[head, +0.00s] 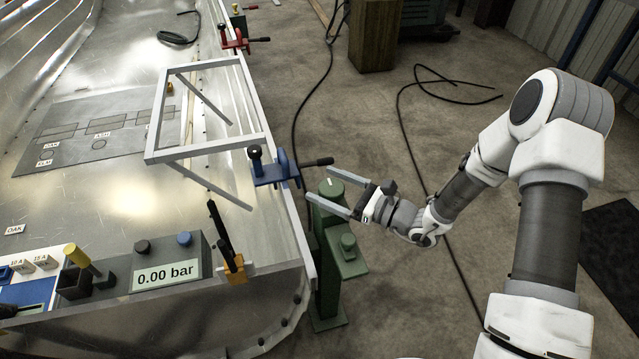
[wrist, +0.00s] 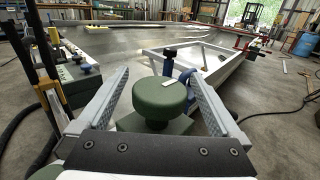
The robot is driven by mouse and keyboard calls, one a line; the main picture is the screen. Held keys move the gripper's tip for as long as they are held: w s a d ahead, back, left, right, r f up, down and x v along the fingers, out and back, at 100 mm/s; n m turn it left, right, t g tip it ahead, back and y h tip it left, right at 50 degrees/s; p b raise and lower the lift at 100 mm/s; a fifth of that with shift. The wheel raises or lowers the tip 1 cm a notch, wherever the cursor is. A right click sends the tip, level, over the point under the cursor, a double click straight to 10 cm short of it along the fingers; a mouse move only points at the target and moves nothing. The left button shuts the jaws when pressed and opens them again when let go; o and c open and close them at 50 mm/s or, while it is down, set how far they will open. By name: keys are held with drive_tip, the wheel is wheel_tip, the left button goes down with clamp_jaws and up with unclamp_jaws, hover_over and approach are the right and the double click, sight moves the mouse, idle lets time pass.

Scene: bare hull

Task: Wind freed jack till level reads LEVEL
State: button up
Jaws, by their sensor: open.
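A green jack stands on the floor beside the hull's edge. Its round green knob (head: 331,189) with a white mark shows between the fingers of my gripper (head: 320,184). In the wrist view the knob (wrist: 160,97) sits between the two open fingers (wrist: 156,72), with a visible gap on each side. A second green knob (head: 348,243) sits lower on a green base plate close by. A blue clamp (head: 274,172) with a dark handle grips the hull's edge next to the jack. I see no level reading LEVEL; the only readable display (head: 166,274) shows 0.00 bar.
A pale metal frame (head: 205,147) stands on the hull sheet. An orange clamp (head: 235,270) and a red clamp (head: 236,42) sit along the edge. Black cables (head: 400,110) lie on the floor. A wooden block (head: 375,35) stands behind. Floor right of the jack is mostly clear.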

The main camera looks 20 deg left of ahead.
drive_tip(key=shift+x, duration=1.15)
drive_tip(key=c, duration=1.3)
drive_tip(key=shift+c, duration=0.2)
drive_tip(key=shift+n+g, duration=0.3)
drive_tip(key=shift+g, duration=0.1)
drive_tip(key=n+g, duration=0.2)
drive_tip(key=g, duration=0.2)
drive_tip(key=s+n+g, duration=0.1)
drive_tip(key=n+g, duration=0.2)
drive_tip(key=g, duration=0.1)
drive_tip(key=shift+s+f+b, duration=0.1)
drive_tip(key=shift+s+b, duration=0.1)
drive_tip(key=shift+b, duration=0.15)
drive_tip(key=n+g+h, duration=0.1)
drive_tip(key=n+g, duration=0.1)
drive_tip(key=n+g+h+b, duration=0.1)
drive_tip(key=g, duration=0.2)
drive_tip(key=shift+s+d+n+h, duration=0.2)
drive_tip(key=shift+s+n+h, duration=0.1)
drive_tip(key=shift+s+n, duration=0.1)
drive_tip(key=shift+s+d+n+g+h+b, duration=0.15)
drive_tip(key=shift+n+g+h+b, duration=0.1)
drive_tip(key=shift+n+g+h, duration=0.45)
drive_tip(key=shift+s+d+n+g+h+b, duration=0.2)
drive_tip(key=shift+n+g+h, duration=0.3)
drive_tip(key=shift+g, duration=0.4)
drive_tip(key=shift+a, duration=0.1)
